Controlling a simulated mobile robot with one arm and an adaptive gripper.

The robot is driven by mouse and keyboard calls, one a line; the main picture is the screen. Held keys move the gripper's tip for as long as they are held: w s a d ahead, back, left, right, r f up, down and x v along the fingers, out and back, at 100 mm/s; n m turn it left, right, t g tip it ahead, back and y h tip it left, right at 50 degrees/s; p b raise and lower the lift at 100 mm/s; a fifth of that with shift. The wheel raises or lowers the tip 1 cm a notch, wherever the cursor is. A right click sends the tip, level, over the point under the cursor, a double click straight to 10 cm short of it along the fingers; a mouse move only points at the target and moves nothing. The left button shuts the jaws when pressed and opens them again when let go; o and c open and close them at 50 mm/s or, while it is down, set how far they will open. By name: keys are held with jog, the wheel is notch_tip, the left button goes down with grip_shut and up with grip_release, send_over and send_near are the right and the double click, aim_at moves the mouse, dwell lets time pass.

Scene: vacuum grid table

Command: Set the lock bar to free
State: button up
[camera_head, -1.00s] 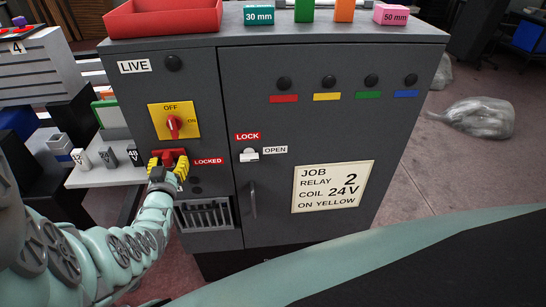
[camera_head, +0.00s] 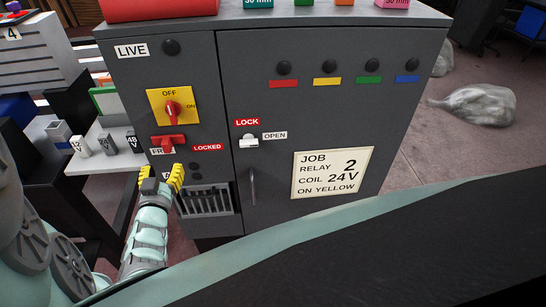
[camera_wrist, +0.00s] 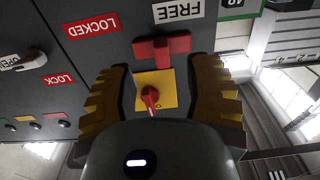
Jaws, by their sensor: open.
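The lock bar (camera_head: 168,143) is a red T-shaped handle on the grey cabinet front, under the yellow switch plate. It lies level, with the red LOCKED label (camera_head: 207,147) to its right and the white FREE label (camera_head: 158,152) partly covered below its left part. My gripper (camera_head: 163,174) is open and empty, just below the bar and apart from it in the head view. In the wrist view, turned upside down, the bar (camera_wrist: 160,48) shows beyond the open yellow fingers (camera_wrist: 160,72), with the FREE label (camera_wrist: 178,10) fully readable.
A red rotary switch (camera_head: 172,108) sits on a yellow plate above the bar, its pointer near OFF. A white door latch (camera_head: 249,141) and a door handle (camera_head: 253,187) are to the right. A vent (camera_head: 207,201) lies below. A side shelf (camera_head: 116,164) with small blocks stands left.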

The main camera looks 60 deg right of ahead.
jog(key=shift+v, duration=1.9)
